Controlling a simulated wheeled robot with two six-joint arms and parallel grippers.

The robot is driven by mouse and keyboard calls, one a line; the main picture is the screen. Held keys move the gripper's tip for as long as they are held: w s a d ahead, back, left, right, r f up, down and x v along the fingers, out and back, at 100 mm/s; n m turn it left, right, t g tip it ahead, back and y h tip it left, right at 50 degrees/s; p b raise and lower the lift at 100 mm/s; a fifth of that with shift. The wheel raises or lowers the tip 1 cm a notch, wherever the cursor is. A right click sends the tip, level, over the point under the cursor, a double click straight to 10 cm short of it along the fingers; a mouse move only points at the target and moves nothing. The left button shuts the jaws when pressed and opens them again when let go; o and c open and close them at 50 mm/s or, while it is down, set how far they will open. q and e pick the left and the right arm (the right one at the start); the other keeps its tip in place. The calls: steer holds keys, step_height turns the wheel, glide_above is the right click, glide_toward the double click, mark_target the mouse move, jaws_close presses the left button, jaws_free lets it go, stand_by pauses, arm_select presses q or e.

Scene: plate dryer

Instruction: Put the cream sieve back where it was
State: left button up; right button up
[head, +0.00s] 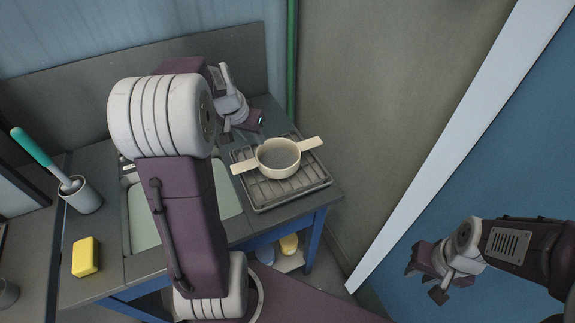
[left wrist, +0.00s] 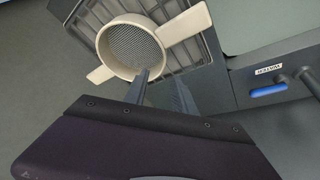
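The cream sieve (head: 293,166) is a round ring with two flat handles on opposite sides. It lies on the grey ribbed drying rack (head: 262,201) right of the sink. The left wrist view shows its mesh and ring (left wrist: 130,48) from above. My left gripper (head: 246,124) is just behind and left of the sieve in the head view, apart from it. Its fingers look spread with nothing between them. In the left wrist view a fingertip overlaps the sieve's rim; contact cannot be told. My right gripper (head: 425,280) is open and empty, far right of the counter.
The sink (head: 228,190) lies partly under my left arm. A yellow sponge (head: 85,257) and a grey cup (head: 82,199) with a teal-handled brush (head: 34,148) stand at the left. A wall rises close behind the rack. Bottles (head: 289,244) stand on a shelf below.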

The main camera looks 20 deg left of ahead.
mark_target(259, 149)
arm_select(q)
steer(key=x, duration=0.8)
steer(key=shift+s+a+f+b, duration=0.15)
steer(key=shift+f+b, duration=0.15)
steer(key=shift+f, duration=0.15)
steer(key=shift+w+f, duration=0.25)
steer(key=shift+f, duration=0.15)
steer(key=shift+s+r, duration=0.1)
jaws_close()
stand_by(0.6)
